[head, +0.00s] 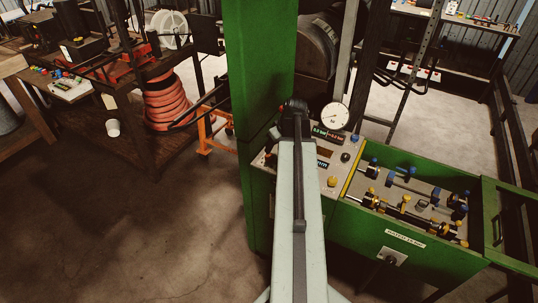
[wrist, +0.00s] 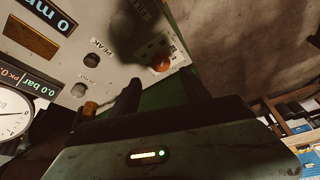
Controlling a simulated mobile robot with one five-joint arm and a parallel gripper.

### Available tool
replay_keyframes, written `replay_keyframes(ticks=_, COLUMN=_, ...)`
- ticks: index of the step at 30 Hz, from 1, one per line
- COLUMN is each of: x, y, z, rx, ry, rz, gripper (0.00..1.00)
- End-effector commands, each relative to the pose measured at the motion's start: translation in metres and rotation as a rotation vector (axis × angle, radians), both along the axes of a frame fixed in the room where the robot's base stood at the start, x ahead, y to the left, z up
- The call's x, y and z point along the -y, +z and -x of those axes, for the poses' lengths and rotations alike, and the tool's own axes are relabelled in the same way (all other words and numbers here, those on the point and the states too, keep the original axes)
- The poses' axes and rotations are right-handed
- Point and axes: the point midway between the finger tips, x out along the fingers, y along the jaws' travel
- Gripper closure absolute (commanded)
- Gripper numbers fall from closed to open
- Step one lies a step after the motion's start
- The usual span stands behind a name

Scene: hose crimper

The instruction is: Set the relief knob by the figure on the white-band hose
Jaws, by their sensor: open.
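A green tray (head: 352,207) on the right of the head view holds several short hoses (head: 405,206) with yellow and blue end fittings. I cannot make out which hose has a white band, or any figure on it. A small plate with dark lettering (head: 405,239) is on the tray's green front, too small to read surely. Below it a dark knob (head: 392,258) sits on a grey plate; I cannot tell if it is the relief knob. My gripper (wrist: 158,88) is open and empty over the control panel in the wrist view.
A green column (head: 258,70) rises left. Bare floor (head: 150,235) lies front left.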

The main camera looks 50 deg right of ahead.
Motion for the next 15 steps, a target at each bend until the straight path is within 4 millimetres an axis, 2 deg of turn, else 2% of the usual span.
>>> replay_keyframes(ticks=5, x=0.000, y=-0.017, z=-0.006, rx=-0.001, ry=0.001, rz=-0.001, gripper=0.45)
replay_keyframes(ticks=15, x=0.003, y=-0.071, z=-0.027, rx=-0.002, ry=0.001, rz=-0.001, gripper=0.45)
